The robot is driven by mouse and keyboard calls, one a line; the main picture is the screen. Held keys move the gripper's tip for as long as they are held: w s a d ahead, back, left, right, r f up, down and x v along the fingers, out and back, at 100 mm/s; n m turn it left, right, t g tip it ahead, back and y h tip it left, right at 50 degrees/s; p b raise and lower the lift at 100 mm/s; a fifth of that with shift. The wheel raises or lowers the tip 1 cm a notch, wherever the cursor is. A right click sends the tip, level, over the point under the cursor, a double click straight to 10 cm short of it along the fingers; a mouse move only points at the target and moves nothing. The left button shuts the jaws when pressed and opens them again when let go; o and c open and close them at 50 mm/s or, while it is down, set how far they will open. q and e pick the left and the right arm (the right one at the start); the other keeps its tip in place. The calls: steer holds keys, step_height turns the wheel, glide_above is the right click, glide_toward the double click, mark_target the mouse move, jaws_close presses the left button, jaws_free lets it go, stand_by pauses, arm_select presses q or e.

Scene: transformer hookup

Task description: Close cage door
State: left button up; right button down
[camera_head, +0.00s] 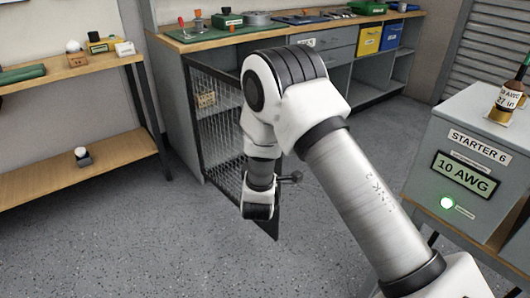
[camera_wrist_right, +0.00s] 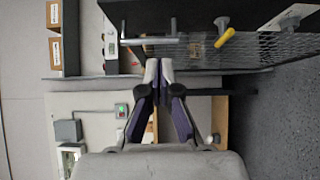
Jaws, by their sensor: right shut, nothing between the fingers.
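The mesh cage door (camera_head: 222,135) hangs in a dark frame at the front of the grey workbench and stands swung out into the room. My right arm covers part of it in the head view. The door's mesh (camera_wrist_right: 265,50) also shows at the upper right of the right wrist view. My right gripper (camera_wrist_right: 159,66) is shut and empty, its fingertips together near a grey bar by the door's edge; I cannot tell whether they touch it. Its fingers are hidden in the head view. My left gripper is not in view.
The workbench top (camera_head: 205,38) carries tools. A wooden shelf unit (camera_head: 75,72) stands at the left. A grey starter box (camera_head: 470,165) with a bottle (camera_head: 508,100) on it stands at the right. Bare floor (camera_head: 130,235) lies in front of the shelves. A yellow-handled tool (camera_wrist_right: 225,38) shows near the mesh.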

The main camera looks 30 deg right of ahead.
steer(key=w+d+b, duration=0.2)
steer(key=w+d, duration=0.5)
steer(key=d, duration=0.1)
steer(key=shift+d, duration=0.3)
steer(key=shift+d, duration=0.1)
